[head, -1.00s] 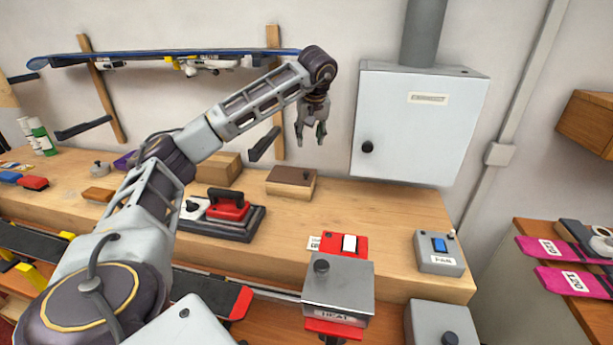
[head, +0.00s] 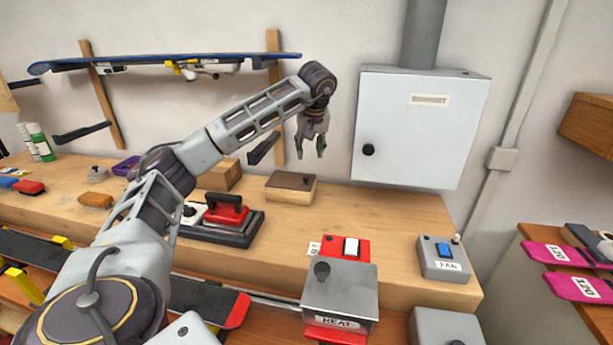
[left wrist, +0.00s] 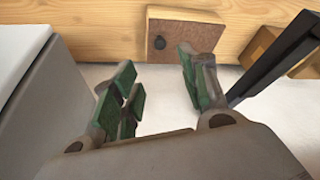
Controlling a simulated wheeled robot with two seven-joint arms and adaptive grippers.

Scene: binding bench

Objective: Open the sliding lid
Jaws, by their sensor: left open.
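A small wooden box (head: 289,196) with a dark brown lid (head: 291,181) sits at the back of the bench; a small dark knob (head: 306,180) stands near the lid's right end. The lid looks closed. In the left wrist view the lid (left wrist: 192,38) and knob (left wrist: 159,43) show at the top, beyond the fingers. My left gripper (head: 311,154) is open and empty, pointing down above and slightly right of the box, apart from it. Its green-padded fingers (left wrist: 160,88) are spread in the left wrist view. My right gripper is not in view.
A grey wall cabinet (head: 420,130) hangs right of the left gripper. Black wall brackets (head: 264,147) and a board (head: 160,60) are at left. A red iron (head: 227,210), a heat switch box (head: 340,292) and a fan switch (head: 443,258) stand nearer.

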